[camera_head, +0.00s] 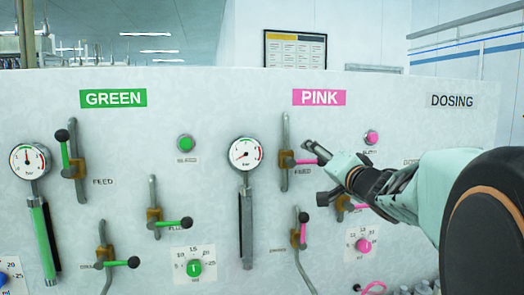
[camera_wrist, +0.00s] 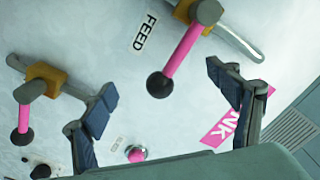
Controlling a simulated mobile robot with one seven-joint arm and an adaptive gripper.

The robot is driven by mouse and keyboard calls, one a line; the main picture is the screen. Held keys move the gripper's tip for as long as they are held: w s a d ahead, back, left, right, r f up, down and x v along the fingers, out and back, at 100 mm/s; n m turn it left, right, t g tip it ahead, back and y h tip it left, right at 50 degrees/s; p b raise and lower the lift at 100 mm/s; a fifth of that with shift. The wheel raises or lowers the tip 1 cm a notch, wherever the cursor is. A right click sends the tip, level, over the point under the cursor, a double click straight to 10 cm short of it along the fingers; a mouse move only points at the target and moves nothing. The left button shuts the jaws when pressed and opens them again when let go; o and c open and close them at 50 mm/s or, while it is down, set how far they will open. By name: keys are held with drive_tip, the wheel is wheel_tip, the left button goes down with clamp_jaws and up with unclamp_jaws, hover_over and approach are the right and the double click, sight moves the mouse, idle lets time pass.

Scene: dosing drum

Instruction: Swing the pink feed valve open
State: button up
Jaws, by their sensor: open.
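The pink feed valve (camera_head: 287,159) sits on a vertical grey pipe under the PINK sign. Its pink lever (camera_head: 304,162) points right, across the pipe. In the wrist view the pink lever (camera_wrist: 182,50) ends in a black ball knob (camera_wrist: 160,85). My gripper (camera_head: 318,172) is open, just right of the lever in the head view, and covers part of the lever's end. In the wrist view the ball shows between the two fingertips of my gripper (camera_wrist: 161,88). I cannot tell whether a finger touches it.
Another pink-lever valve (camera_head: 343,203) is just below my gripper; it also shows in the wrist view (camera_wrist: 45,78). A pink button (camera_head: 371,137) is to the right. A gauge (camera_head: 245,154) hangs left of the feed valve. A lower pink valve (camera_head: 300,250) is below.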

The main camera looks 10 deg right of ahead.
drive_tip(key=shift+r, duration=0.15)
drive_tip(key=shift+a+r+p, duration=0.3)
drive_tip(key=shift+a+p, duration=0.1)
drive_tip(key=shift+p, duration=0.1)
drive_tip(key=shift+a+r+p, duration=0.1)
drive_tip(key=shift+r+p, duration=1.05)
drive_tip(key=shift+p, duration=0.2)
drive_tip(key=shift+r, duration=0.1)
